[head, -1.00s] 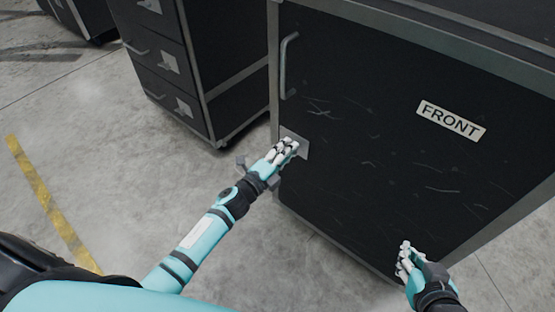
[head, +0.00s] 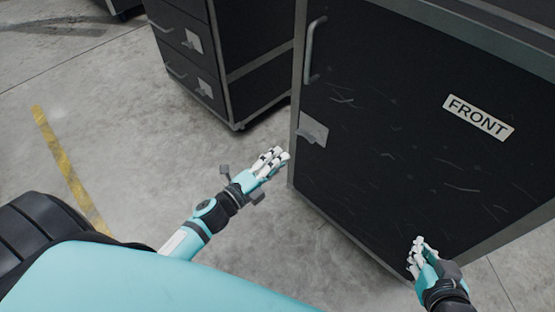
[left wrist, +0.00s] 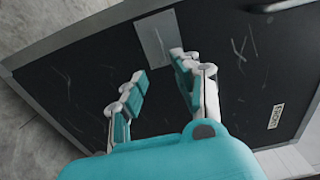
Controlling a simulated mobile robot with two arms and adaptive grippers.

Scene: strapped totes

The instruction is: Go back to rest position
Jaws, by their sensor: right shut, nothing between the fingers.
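My left gripper (head: 272,162), teal with white fingers, hangs over the floor just left of the black cabinet's edge in the head view, apart from the cabinet. Its fingers (left wrist: 155,75) stand apart in the left wrist view with nothing between them. My right gripper (head: 418,250) is shut and empty in front of the cabinet's lower part at the right; I cannot tell how far it is from the cabinet's face.
The black cabinet (head: 390,140) has a grey frame, a handle (head: 312,48), a small grey plate (head: 313,130) and a FRONT label (head: 478,117). A second cabinet with drawers (head: 255,65) stands behind it to the left. Concrete floor with a yellow stripe (head: 65,165) is free at left.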

